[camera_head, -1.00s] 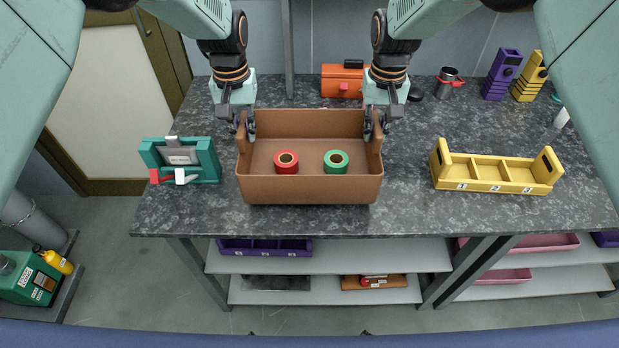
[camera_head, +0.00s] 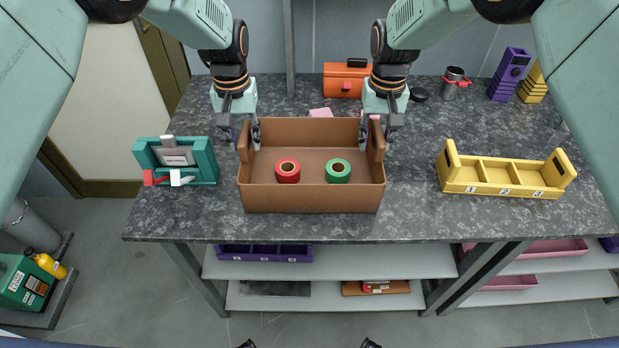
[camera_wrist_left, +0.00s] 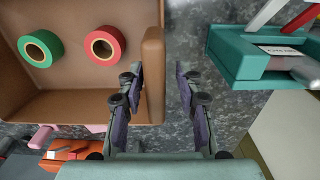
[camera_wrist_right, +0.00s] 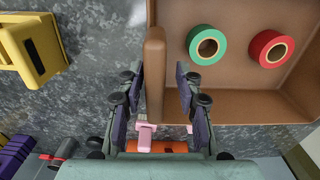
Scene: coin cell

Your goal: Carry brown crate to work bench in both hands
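The brown crate (camera_head: 310,198) stands on the grey speckled work bench (camera_head: 420,222), near its front edge. It is upright and holds a red roll (camera_head: 287,171) and a green roll (camera_head: 338,171). My left gripper (camera_head: 243,132) has its fingers spread on either side of the crate's left end wall (camera_wrist_left: 153,75). A gap shows between that wall and the fingers in the left wrist view. My right gripper (camera_head: 375,130) is likewise open astride the right end wall (camera_wrist_right: 155,75), with gaps beside it. The fingertips' exact height against the walls is unclear.
A teal fixture (camera_head: 205,165) stands left of the crate, and a yellow divided tray (camera_head: 510,189) stands to the right. An orange toolbox (camera_head: 346,82) and small pink pieces (camera_head: 320,112) are behind. Bare bench lies between crate and tray.

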